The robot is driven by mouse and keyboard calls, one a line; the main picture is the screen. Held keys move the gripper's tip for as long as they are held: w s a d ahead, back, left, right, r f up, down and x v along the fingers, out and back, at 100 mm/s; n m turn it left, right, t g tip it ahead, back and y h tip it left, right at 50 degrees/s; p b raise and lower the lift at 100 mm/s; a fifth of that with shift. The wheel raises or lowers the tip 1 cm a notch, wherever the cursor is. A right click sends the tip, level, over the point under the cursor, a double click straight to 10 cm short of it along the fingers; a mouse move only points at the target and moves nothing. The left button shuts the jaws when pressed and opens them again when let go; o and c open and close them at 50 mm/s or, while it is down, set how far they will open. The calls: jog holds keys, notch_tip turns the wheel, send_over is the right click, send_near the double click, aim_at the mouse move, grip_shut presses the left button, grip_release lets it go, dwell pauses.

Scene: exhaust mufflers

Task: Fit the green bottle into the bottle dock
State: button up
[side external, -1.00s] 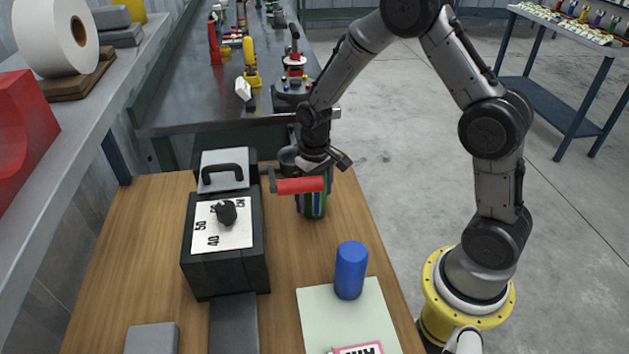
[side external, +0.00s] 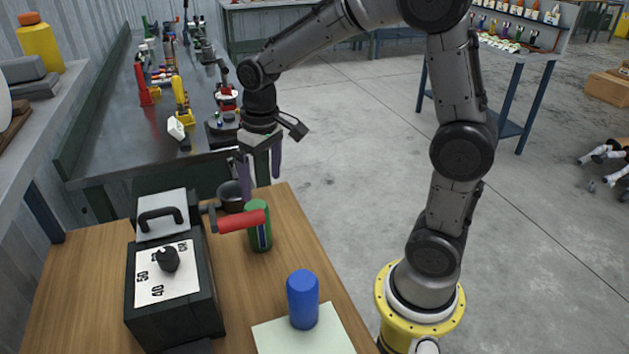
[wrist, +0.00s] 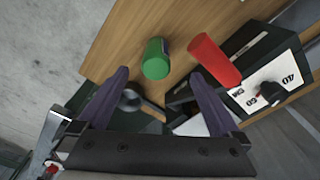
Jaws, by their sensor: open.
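The green bottle (side external: 260,230) stands upright on the wooden table, right behind the red lever handle in the side view. It also shows in the wrist view (wrist: 155,62), standing beyond the fingertips. My gripper (side external: 262,184) is open and empty, with its purple fingers pointing down above the far side of the bottle. In the wrist view my gripper (wrist: 160,74) has its fingertips spread wide with nothing between them. A dark round cup-like holder (side external: 230,194) sits at the far table edge beside the bottle; I cannot tell whether it is the bottle dock.
A black box (side external: 175,295) with a dial stands left of the bottle. Its red lever handle (side external: 242,221) juts close to the bottle. A blue cylinder (side external: 303,298) stands on a pale mat (side external: 300,338) in front. Bare table lies between blue cylinder and bottle.

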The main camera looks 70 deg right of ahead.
jog(key=s+a+r+n+t, duration=0.1)
jog(key=s+r+t, duration=0.1)
jog(key=s, duration=0.7)
jog(key=s+a+r+t, duration=0.2)
jog(key=s+r, duration=0.2)
jog(key=s, duration=0.5)
jog(key=shift+s+r+n+t, duration=0.3)
jog(key=shift+n, duration=0.1)
jog(key=shift+a, duration=0.1)
